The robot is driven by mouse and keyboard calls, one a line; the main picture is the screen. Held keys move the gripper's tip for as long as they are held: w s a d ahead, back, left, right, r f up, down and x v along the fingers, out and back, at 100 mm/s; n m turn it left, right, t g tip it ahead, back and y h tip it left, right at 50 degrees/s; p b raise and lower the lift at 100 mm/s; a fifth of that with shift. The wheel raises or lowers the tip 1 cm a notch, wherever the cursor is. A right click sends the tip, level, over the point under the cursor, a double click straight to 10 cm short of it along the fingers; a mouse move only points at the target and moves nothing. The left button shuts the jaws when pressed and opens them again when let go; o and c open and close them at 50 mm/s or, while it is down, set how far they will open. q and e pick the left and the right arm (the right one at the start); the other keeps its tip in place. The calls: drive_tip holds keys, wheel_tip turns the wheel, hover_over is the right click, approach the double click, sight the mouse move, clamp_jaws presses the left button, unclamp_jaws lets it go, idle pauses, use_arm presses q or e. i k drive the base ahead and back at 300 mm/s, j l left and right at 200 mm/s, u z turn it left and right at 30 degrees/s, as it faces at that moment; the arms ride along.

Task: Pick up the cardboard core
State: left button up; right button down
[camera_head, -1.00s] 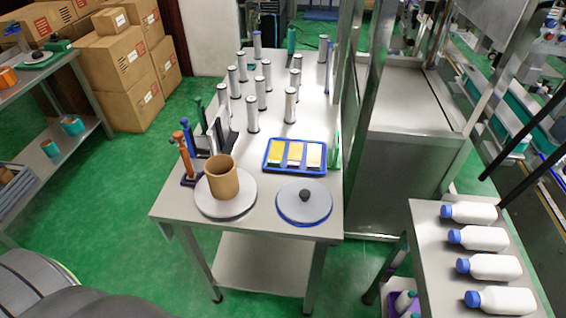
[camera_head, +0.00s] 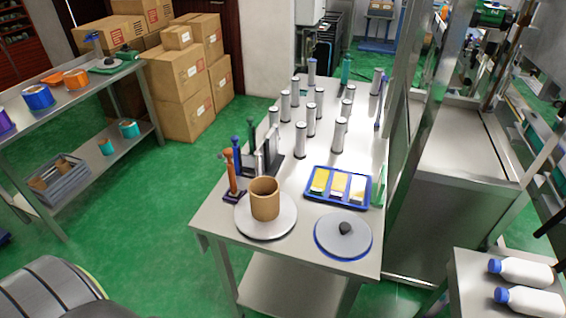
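The cardboard core (camera_head: 265,199) is a short brown open tube. It stands upright on a round white disc (camera_head: 266,229) near the front left corner of the steel table (camera_head: 213,224). Nothing is touching it from above. Neither of my grippers shows in the head view, so I cannot see whether they are open or shut.
Tools with orange and blue handles (camera_head: 231,172) stand just left of the core. A blue tray (camera_head: 338,187) and a grey disc with a black knob (camera_head: 343,236) lie to its right. Several grey-white cylinders (camera_head: 300,140) stand behind. Green floor (camera_head: 150,220) is clear left of the table.

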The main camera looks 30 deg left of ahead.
sight(264, 210)
drive_tip(key=u, duration=1.05)
